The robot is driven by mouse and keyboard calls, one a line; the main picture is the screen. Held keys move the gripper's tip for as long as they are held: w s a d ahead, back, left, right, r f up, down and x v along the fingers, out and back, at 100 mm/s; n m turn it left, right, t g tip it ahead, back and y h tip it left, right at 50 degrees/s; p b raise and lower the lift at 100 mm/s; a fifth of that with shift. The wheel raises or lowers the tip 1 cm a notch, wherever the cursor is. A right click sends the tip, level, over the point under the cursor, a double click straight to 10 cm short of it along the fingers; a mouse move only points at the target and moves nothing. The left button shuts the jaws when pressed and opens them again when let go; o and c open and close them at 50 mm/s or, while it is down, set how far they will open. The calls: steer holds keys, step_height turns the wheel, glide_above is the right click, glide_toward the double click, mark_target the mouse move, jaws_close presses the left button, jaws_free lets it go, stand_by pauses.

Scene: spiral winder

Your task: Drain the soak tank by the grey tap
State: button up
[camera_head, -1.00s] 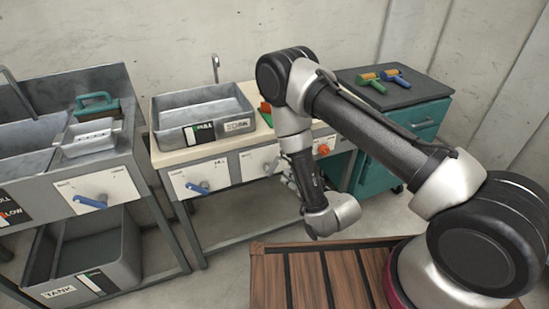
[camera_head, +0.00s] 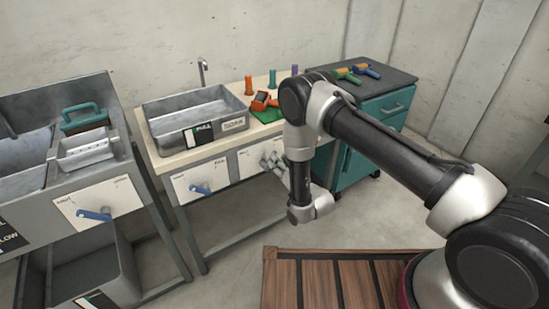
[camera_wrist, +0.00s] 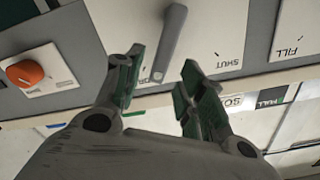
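The soak tank (camera_head: 165,112) is a grey metal basin on the bench, with a SOAK label and a gauge reading FULL on its front. The grey tap (camera_wrist: 168,45) shows in the wrist view as a grey lever on a white panel, with SHUT and a partly covered drain word beside it. My gripper (camera_wrist: 162,60) is open, its green-padded fingers on either side of the lever's near end. I cannot tell whether they touch it. In the head view my gripper (camera_head: 274,160) is in front of the bench's right-hand panel and hides the tap.
A blue tap (camera_head: 200,189) is on the panel to the left, with another blue tap (camera_head: 95,214) on the left bench. An orange knob (camera_wrist: 25,72) is beside the grey tap's panel. A teal cabinet (camera_head: 362,140) stands right. A wooden slatted top (camera_head: 320,285) is in front.

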steer(key=shift+x, duration=2.2)
jaws_close()
